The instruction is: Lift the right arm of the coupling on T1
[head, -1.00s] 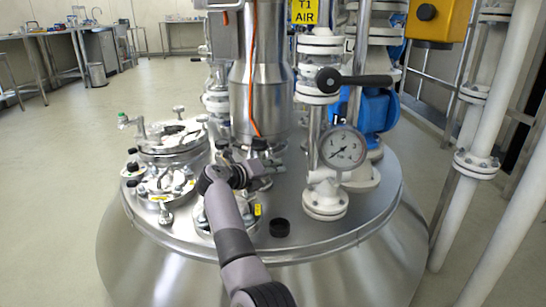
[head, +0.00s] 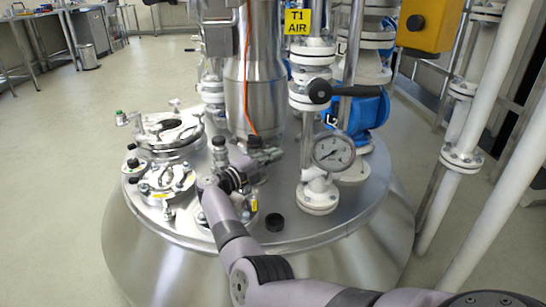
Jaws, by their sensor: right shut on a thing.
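The tank T1 (head: 330,226) is a steel vessel with a domed lid. The coupling (head: 220,154) is a small upright metal fitting with a dark top, left of the central steel column. My right gripper (head: 259,161) reaches over the lid from the lower right, close beside the coupling on its right. Its fingers are shut on what seems to be the coupling's right arm, but the gripper hides most of that arm. I cannot tell how far the arm is raised. My left gripper is not in view.
A pressure gauge (head: 333,151) and a valve with a black handle (head: 347,88) stand right of the gripper. A clamped round hatch (head: 170,134) is at the left. White pipes (head: 470,140) rise at the right.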

